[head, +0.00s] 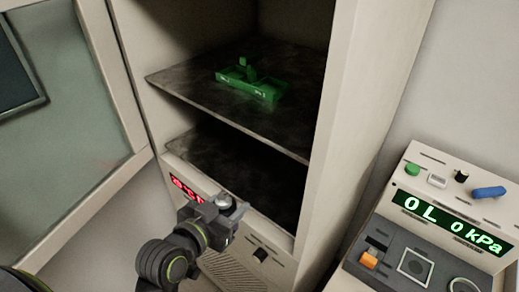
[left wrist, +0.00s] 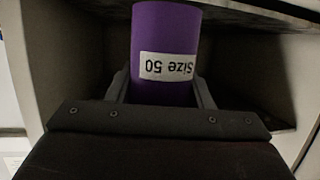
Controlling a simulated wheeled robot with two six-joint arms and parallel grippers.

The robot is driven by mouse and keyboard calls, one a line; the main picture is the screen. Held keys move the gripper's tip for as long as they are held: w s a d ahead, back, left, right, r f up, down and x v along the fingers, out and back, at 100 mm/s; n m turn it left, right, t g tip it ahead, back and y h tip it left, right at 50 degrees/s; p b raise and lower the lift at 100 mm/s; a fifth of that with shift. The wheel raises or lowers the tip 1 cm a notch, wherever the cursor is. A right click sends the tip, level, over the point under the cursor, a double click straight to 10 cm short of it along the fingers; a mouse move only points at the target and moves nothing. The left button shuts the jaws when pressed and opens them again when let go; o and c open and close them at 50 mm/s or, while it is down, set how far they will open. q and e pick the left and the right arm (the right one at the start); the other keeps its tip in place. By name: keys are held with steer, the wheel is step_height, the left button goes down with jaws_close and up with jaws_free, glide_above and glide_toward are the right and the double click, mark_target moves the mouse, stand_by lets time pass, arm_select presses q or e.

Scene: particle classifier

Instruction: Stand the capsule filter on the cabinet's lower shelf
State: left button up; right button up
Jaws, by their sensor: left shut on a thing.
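The capsule filter, a purple cylinder (left wrist: 165,35) with a white "Size 50" label that reads upside down, stands between the fingers of my left gripper in the left wrist view. My left gripper (head: 232,208) is shut on it, in front of the cabinet's lower opening in the head view. The filter's purple body cannot be made out in the head view. The cabinet's lower shelf (head: 225,165) is dark, below the upper shelf (head: 190,92), and its far part is in shadow. My right gripper is not in view.
A green holder (head: 250,85) sits on the upper shelf. The cabinet door (head: 60,120) stands open at the left. The cabinet's right wall (head: 345,130) bounds the opening. A control panel with a "0 L 0 kPa" display (head: 450,225) stands at the right.

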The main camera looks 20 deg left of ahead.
arm_select(q)
steer(key=shift+w+d+r, duration=0.15)
steer(key=shift+w+r, duration=0.15)
steer(key=shift+w, duration=0.05)
steer(key=shift+w+r+p+x, duration=0.1)
steer(key=shift+r+p+x, duration=0.2)
steer(key=shift+p+x, duration=1.7)
steer(key=shift+w+r+p+x, duration=0.15)
steer(key=shift+r+x, duration=0.1)
steer(key=shift+x, duration=3.5)
steer(key=shift+w+r+p+x, duration=0.1)
steer(key=shift+r+p+x, duration=0.2)
steer(key=shift+p+x, duration=1.7)
steer(key=shift+w+f+b, duration=0.5)
steer(key=shift+w+b, duration=0.35)
steer(key=shift+b, duration=0.05)
steer(key=shift+f, duration=0.15)
steer(key=o, duration=1.3)
steer(key=shift+s, duration=0.1)
steer(key=shift+c, duration=0.2)
